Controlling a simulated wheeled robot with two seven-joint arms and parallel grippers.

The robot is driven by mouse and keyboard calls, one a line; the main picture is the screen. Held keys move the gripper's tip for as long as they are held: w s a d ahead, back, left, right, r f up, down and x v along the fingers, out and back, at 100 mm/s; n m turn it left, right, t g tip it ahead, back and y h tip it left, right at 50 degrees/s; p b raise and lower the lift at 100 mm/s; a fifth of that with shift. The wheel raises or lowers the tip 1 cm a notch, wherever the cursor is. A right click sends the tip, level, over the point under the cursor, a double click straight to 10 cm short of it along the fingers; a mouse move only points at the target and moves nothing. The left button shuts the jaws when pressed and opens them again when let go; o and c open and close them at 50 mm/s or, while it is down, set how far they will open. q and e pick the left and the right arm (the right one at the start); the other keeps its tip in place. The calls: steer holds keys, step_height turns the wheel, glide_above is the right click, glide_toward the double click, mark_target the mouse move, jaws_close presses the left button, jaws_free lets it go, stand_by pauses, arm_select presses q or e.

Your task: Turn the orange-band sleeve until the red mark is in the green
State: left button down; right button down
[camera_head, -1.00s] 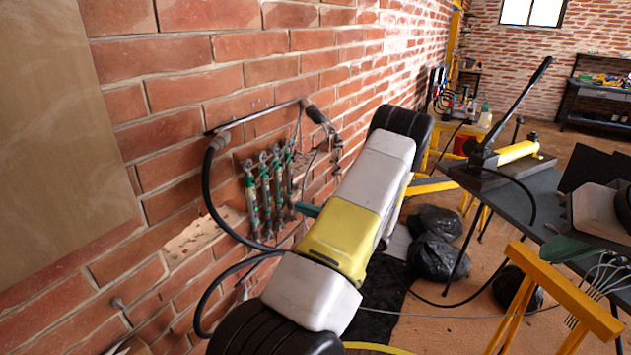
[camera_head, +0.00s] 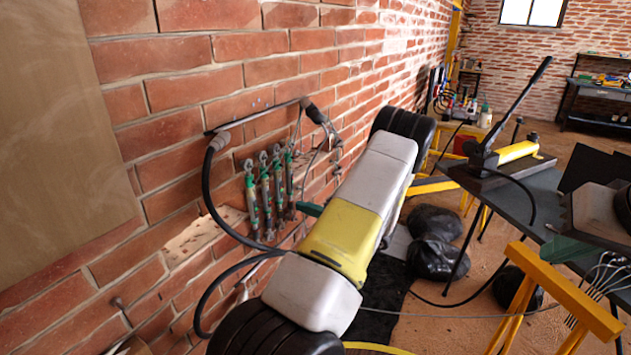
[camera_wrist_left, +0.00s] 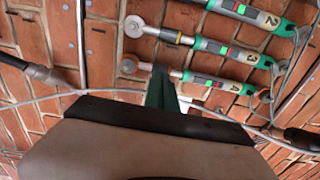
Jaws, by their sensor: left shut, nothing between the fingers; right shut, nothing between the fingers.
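Several green-and-grey turnbuckle sleeves (camera_head: 265,197) hang side by side on the brick wall in the head view. In the left wrist view they lie sideways: a top sleeve (camera_wrist_left: 258,15), a middle one with a yellowish band (camera_wrist_left: 232,53) and a lower one (camera_wrist_left: 222,83) with a reddish-orange band near its rod. Small red and green patches show on the sleeves; whether any red mark is in the green I cannot tell. My left gripper (camera_head: 311,209) has dark green fingers, shut and empty, beside the lower sleeve's rod (camera_wrist_left: 160,90). My right gripper (camera_head: 572,252) is shut and empty at the right edge.
Black hoses (camera_head: 208,190) loop from a wall bar around the sleeves. Thin cables cross the wall. A wooden board (camera_head: 60,130) covers the left. A yellow trestle (camera_head: 560,290), a dark table with a hand pump (camera_head: 515,152) and black bags (camera_head: 435,257) stand right.

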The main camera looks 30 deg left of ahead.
arm_select(q)
steer(key=shift+a, duration=0.45)
steer(key=shift+s, duration=0.75)
stand_by(0.5)
steer(key=shift+d, duration=0.1)
steer(key=shift+d, duration=0.4)
steer(key=shift+w, duration=0.1)
stand_by(0.4)
steer(key=shift+w+a, duration=0.1)
steer(key=shift+w, duration=0.55)
steer(key=shift+a, duration=0.4)
steer(key=shift+s, duration=0.75)
stand_by(0.6)
